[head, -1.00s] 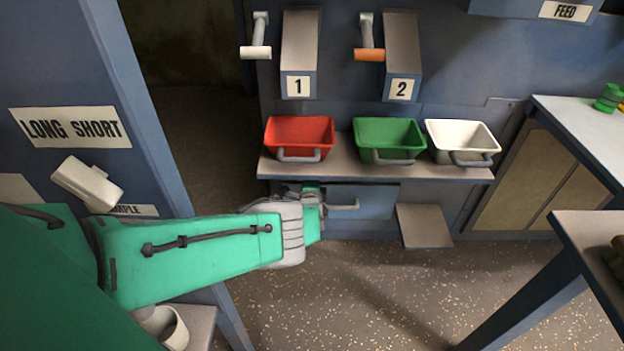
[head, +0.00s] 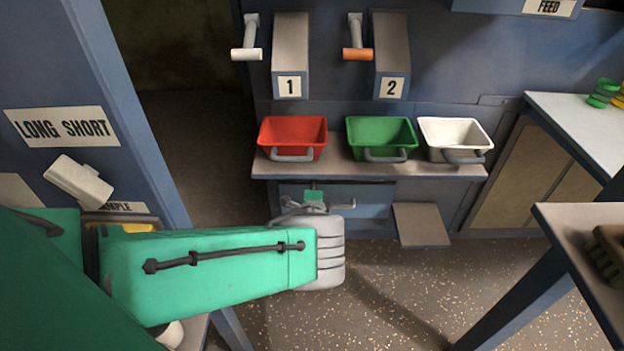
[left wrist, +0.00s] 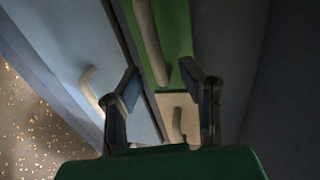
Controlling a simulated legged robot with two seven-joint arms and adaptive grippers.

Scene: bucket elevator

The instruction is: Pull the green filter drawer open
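In the left wrist view a green front (left wrist: 179,30) with a pale bar handle (left wrist: 150,42) lies ahead of my fingers; it looks like the green filter drawer. My left gripper (left wrist: 160,75) is open there, its two fingers spread with nothing visibly gripped. The lower end of the green front's handle appears between the fingertips, and I cannot tell whether they touch it. In the head view my left gripper (head: 315,195) is just below the shelf, in front of a blue panel (head: 372,200). My right gripper is not in view.
A blue front (left wrist: 75,55) and a cream front (left wrist: 172,106), each with a handle, adjoin the green one. Red (head: 293,133), green (head: 381,135) and white (head: 455,138) bins stand on the shelf (head: 330,171). A grey step (head: 420,225) is to the right.

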